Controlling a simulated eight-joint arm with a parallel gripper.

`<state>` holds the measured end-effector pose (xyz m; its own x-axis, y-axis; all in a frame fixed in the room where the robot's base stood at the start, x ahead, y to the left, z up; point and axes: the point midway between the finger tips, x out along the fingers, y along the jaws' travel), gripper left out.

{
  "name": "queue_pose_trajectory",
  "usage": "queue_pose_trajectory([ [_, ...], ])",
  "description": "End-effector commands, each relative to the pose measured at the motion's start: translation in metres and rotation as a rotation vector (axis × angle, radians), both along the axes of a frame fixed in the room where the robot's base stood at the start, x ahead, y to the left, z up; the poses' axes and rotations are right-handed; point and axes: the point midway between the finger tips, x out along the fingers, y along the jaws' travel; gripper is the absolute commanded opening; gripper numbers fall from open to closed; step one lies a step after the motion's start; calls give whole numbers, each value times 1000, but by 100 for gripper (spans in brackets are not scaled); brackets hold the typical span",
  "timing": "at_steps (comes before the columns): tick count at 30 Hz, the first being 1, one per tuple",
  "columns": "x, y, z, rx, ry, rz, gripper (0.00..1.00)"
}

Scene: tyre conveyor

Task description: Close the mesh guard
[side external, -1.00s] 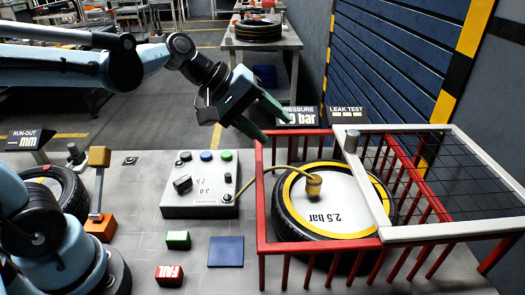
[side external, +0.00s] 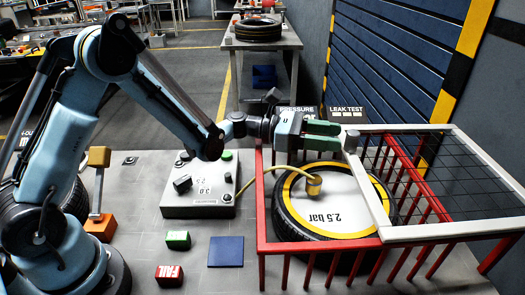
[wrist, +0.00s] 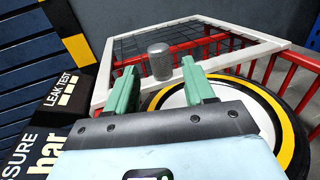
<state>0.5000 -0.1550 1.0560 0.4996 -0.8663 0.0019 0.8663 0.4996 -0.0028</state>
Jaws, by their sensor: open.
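The mesh guard (side external: 405,234) is a white frame with dark mesh, lying at the right on the red railing. The tyre in the red enclosure is left mostly uncovered by it. A grey cylindrical knob (side external: 351,139) stands up at the guard's far left corner. My gripper (side external: 338,136) has green fingers pointing right at the knob. In the wrist view the knob (wrist: 159,62) shows just beyond the two open fingertips (wrist: 161,80), about midway between them. The fingers look apart from the knob.
The tyre (side external: 290,205) has a yellow-ringed face reading 2.5 bar and a yellow hose fitting (side external: 313,185). The red railing (side external: 262,215) surrounds it. A control box (side external: 200,195) stands left of it. Display signs stand behind, close to my gripper.

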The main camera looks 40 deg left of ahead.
Motion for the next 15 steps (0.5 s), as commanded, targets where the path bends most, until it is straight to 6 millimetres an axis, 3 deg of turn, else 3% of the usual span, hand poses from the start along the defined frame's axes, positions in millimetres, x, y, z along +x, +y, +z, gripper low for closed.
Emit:
queue_pose_trajectory([
  [15, 32, -57, 0, 3, -2, -2, 53],
])
